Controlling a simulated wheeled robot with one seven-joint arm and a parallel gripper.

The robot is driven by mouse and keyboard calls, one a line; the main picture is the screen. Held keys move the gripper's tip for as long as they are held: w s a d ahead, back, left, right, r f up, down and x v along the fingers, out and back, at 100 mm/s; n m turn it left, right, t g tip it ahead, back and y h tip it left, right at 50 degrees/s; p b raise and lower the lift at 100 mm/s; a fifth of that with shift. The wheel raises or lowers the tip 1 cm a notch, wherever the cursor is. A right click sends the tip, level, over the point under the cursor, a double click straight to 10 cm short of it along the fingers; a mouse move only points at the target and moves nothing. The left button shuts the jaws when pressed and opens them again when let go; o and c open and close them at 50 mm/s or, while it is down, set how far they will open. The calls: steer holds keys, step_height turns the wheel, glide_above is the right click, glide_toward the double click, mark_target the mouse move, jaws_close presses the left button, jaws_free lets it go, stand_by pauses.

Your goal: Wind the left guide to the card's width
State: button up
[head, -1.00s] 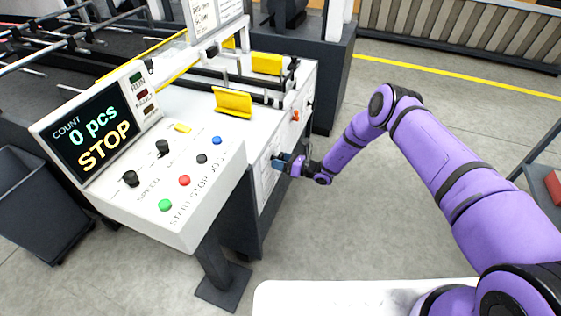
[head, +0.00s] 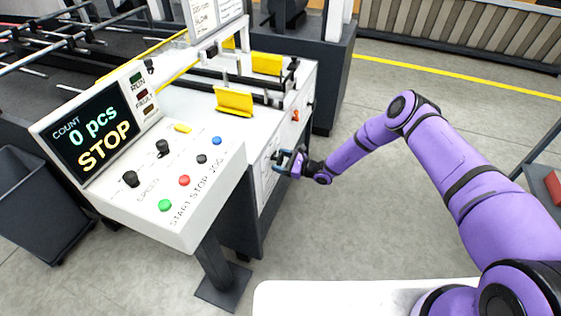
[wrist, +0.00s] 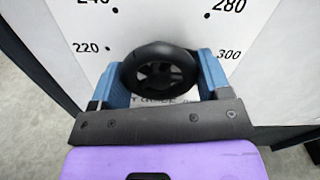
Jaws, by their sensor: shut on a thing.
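A small black handwheel (wrist: 160,70) with spokes fills the middle of the wrist view. It sits on a white panel with a printed scale around it; 220, 280 and 300 are readable. My gripper (head: 284,161) is at the end face of the machine in the head view. Its blue fingers stand on both sides of the wheel's rim, shut on it. A pointer on the scale is not visible. Two yellow guide plates (head: 233,101) (head: 266,63) stand on the machine top; I cannot tell which one the wheel moves. No card is clearly visible.
The control panel (head: 210,165) has knobs and coloured buttons; its screen (head: 97,137) reads 0 pcs, STOP. An orange-red knob (head: 295,115) is on the end face beyond my gripper. A dark bin (head: 38,205) stands at left.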

steer(key=n, duration=0.5)
steer(key=shift+d+n, duration=0.1)
steer(key=shift+n, duration=0.2)
steer(key=n, duration=0.4)
steer(key=shift+w+n, duration=0.1)
steer(key=shift+n, duration=0.2)
steer(key=o, duration=0.9)
steer(key=v, duration=1.1)
steer(key=shift+r, duration=0.1)
